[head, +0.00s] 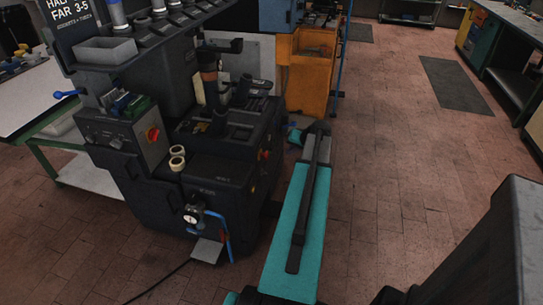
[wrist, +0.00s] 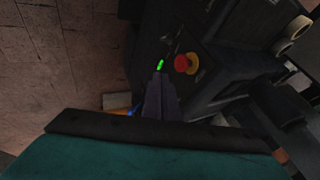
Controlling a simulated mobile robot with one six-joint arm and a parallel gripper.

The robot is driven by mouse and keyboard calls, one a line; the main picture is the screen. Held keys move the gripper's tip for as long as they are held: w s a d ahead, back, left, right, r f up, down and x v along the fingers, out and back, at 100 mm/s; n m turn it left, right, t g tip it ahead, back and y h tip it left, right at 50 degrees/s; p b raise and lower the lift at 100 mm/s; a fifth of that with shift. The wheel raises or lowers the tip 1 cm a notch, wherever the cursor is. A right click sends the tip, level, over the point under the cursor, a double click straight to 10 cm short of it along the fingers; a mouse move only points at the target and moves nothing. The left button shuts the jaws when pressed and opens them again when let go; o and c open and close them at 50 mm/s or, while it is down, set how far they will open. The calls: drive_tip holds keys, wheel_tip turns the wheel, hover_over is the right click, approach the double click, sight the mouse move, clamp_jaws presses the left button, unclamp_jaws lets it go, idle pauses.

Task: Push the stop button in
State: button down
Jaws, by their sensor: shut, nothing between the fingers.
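The stop button is a red mushroom head on a yellow ring. In the wrist view the stop button (wrist: 185,63) is on the dark side of the press. In the head view it appears as a small red spot (head: 264,155) on the press's right side. My gripper (wrist: 159,75) shows in the wrist view as dark, shut fingers with nothing between them. The fingertips appear just left of and below the button, with a visible gap. I cannot tell their depth from the press surface. In the head view my fingers cannot be made out.
The press (head: 215,175) has another red button (head: 152,134) on its front panel. A bright green light (wrist: 160,65) shows by my fingertips. Two pale rolls (head: 177,157), a gauge (head: 191,216) and a pedal (head: 207,250) are at the front. Brick floor (head: 390,170) is clear to the right.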

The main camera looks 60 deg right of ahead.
sight(265, 156)
drive_tip(key=shift+f, duration=0.1)
drive_tip(key=w+f+p, duration=0.2)
drive_tip(key=w+f, duration=0.6)
drive_tip(key=w, duration=0.1)
drive_tip(key=shift+w+d, duration=0.25)
drive_tip(key=shift+d, duration=0.15)
idle(0.4)
